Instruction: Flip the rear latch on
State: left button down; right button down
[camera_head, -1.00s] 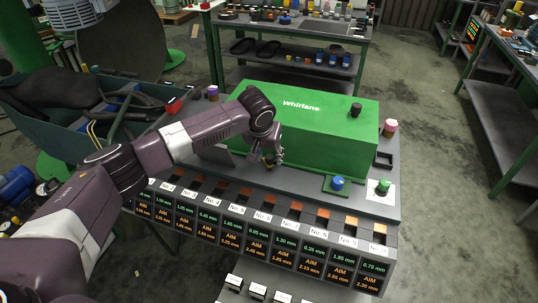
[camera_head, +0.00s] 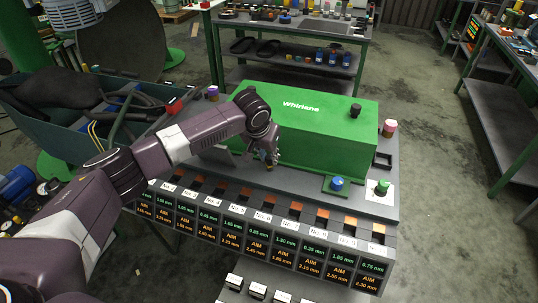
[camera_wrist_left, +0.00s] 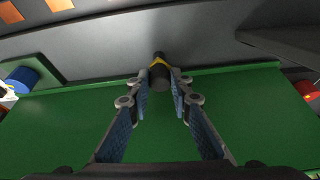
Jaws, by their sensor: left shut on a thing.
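The green Whirlane machine (camera_head: 318,128) stands on the grey bench. My left gripper (camera_head: 270,163) is at its front face, towards the left. In the left wrist view, my left gripper (camera_wrist_left: 161,84) has its blue-padded fingers on both sides of a small black latch handle with a yellow band (camera_wrist_left: 159,70), shut on it. The green housing (camera_wrist_left: 70,128) fills the area behind the fingers. In the head view the latch is mostly hidden by the gripper. My right gripper is not in view.
A blue knob (camera_head: 337,183) and a green button (camera_head: 382,186) sit at the bench's right end. A row of labelled slots with number displays (camera_head: 255,240) runs along the front. A black knob (camera_head: 355,110) stands on top of the machine.

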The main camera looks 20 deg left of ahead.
pick_arm(q)
jog(key=shift+a+r+m+h+p, duration=0.1)
jog(key=shift+m+h+p, duration=0.5)
jog(key=shift+m, duration=1.4)
jog(key=m+g+h, duration=0.1)
jog(key=m, duration=0.1)
jog(key=shift+w+m, duration=0.15)
jog(key=shift+m, duration=0.25)
jog(key=shift+m+h+b, duration=0.35)
jog(key=shift+m+h, duration=0.05)
jog(key=shift+m, duration=0.2)
jog(key=shift+a, duration=0.1)
jog(key=c, duration=1.7)
grip_release()
jog(key=shift+c, duration=0.2)
